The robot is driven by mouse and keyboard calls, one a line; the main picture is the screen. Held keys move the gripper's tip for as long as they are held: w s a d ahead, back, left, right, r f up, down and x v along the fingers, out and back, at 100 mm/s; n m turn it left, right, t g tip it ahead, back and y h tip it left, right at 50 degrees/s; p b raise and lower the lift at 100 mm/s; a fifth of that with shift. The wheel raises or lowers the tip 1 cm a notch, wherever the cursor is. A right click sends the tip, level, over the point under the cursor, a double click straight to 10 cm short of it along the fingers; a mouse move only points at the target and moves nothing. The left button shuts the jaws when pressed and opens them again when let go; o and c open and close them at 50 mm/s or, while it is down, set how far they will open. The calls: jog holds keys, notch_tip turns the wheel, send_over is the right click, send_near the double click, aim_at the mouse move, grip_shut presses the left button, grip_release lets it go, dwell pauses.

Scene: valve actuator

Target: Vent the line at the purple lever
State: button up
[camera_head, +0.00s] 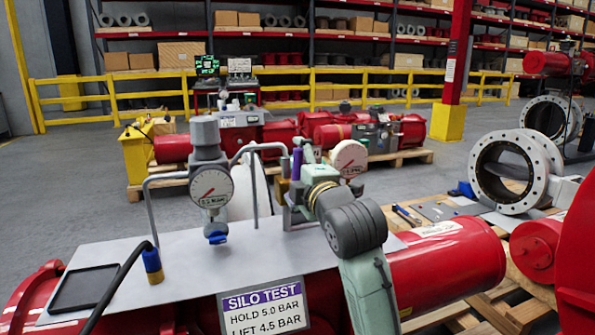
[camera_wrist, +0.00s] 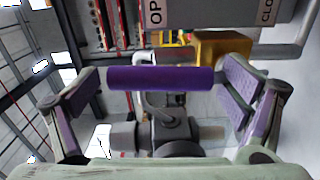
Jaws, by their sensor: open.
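The purple lever (camera_head: 297,163) stands upright on the small valve fitting above the silver plate in the head view. In the wrist view the purple lever (camera_wrist: 160,79) lies across the picture between the two finger pads of my gripper (camera_wrist: 157,90). The fingers are spread wide, with a gap between the lever's left end and the left pad; the right end is close to the right pad, and I cannot tell if they touch. In the head view my gripper (camera_head: 307,158) is at the lever, partly hidden by my wrist.
A grey gauge (camera_head: 211,188) stands left of the lever and a second gauge (camera_head: 349,158) just right of it. A bent grey pipe (camera_head: 254,180) runs between. A SILO TEST sign (camera_head: 264,308) is in front. A brass-coloured block (camera_wrist: 222,48) is near the right finger.

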jog(key=v, duration=1.2)
